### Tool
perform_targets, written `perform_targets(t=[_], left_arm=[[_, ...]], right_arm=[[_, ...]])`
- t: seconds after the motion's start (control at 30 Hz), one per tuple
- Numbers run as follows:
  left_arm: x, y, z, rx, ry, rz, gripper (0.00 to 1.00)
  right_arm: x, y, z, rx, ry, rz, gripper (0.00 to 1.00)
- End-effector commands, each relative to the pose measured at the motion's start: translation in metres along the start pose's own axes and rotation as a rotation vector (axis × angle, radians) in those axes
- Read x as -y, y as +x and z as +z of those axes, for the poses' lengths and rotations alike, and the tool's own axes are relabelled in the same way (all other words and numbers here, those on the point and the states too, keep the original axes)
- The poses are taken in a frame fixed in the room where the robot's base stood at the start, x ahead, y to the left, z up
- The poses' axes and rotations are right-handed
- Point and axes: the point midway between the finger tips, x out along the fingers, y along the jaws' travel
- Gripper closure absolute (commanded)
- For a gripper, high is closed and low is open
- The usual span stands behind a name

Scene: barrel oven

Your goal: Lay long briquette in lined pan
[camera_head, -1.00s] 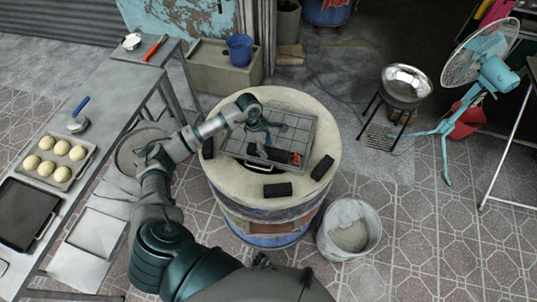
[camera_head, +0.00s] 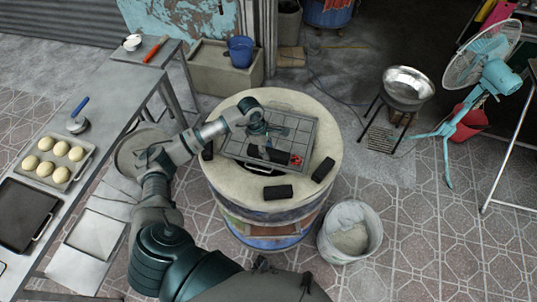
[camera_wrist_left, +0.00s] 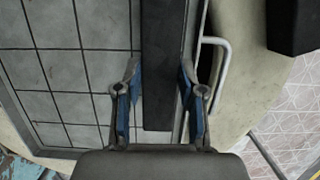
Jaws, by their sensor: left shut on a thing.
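The lined pan (camera_head: 303,128), a grey tray with a grid of square tiles, lies on the round top of the barrel oven. The long briquette (camera_head: 270,155), black and bar-shaped, is over the near side of the pan. It also shows in the left wrist view (camera_wrist_left: 163,50), running along the pan's rim beside a wire handle. My left gripper (camera_head: 258,133) reaches in over the pan and is shut on the briquette, which lies between its fingers (camera_wrist_left: 160,85). Whether the briquette touches the tiles is unclear. My right gripper is out of view.
Shorter black briquettes lie on the barrel's rim (camera_head: 278,192), (camera_head: 323,169), with another partly hidden at left. A small red item (camera_head: 296,160) is at the pan's near right. A table with dough balls (camera_head: 45,168) stands left; a bucket (camera_head: 350,238) stands on the floor right.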

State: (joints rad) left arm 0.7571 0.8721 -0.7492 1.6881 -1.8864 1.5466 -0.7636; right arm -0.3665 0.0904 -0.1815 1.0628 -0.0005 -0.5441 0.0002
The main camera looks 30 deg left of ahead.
Motion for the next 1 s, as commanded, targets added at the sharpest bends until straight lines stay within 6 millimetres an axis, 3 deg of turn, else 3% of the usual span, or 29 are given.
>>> perform_targets(t=[0.37,1.0], left_arm=[[0.000,-0.005,0.001,0.000,0.000,0.001,0.87],[0.000,-0.068,0.018,0.000,0.001,0.000,0.87]], right_arm=[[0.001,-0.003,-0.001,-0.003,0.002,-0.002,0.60],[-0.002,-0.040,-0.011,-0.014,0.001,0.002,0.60]])
